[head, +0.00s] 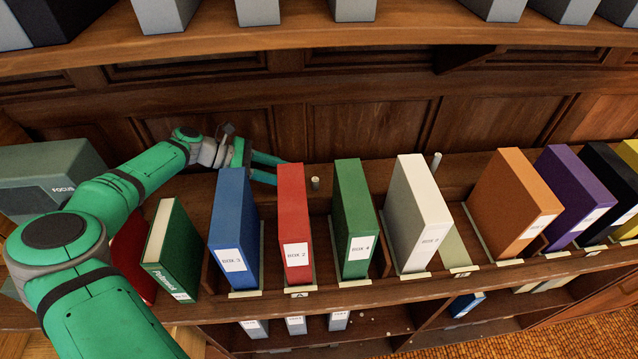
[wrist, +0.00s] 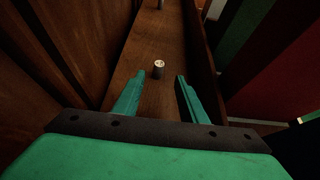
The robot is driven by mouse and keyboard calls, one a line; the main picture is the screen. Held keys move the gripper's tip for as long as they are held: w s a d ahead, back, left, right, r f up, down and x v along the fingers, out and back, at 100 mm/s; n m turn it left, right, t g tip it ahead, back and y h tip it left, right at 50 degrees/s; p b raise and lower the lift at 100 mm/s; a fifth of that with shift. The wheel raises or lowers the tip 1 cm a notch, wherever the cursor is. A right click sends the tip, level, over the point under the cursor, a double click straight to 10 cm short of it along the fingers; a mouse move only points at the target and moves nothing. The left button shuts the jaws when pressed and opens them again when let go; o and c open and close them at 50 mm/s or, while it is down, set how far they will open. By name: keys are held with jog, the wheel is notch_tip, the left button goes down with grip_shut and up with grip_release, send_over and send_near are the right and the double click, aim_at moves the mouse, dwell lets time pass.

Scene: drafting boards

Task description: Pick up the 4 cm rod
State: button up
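A short pale rod (head: 315,183) stands upright on the shelf behind the box files, between the red and green ones. It also shows in the wrist view (wrist: 158,70), just beyond my fingertips and between their lines. No length marks are readable, so I cannot tell which is 4 cm. My gripper (head: 282,169) is open and empty, left of the nearer rod, with its teal fingers (wrist: 160,78) pointing along the shelf towards it.
A blue box (head: 233,215), a red box (head: 293,215), a green box (head: 353,210) and a white box (head: 420,205) line the shelf's front side. A wooden back panel (head: 365,140) runs behind. The strip between is narrow but clear up to the nearer rod.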

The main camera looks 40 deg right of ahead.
aim_at(315, 179)
jog(key=x, duration=1)
jog(key=shift+w, duration=0.1)
grip_shut()
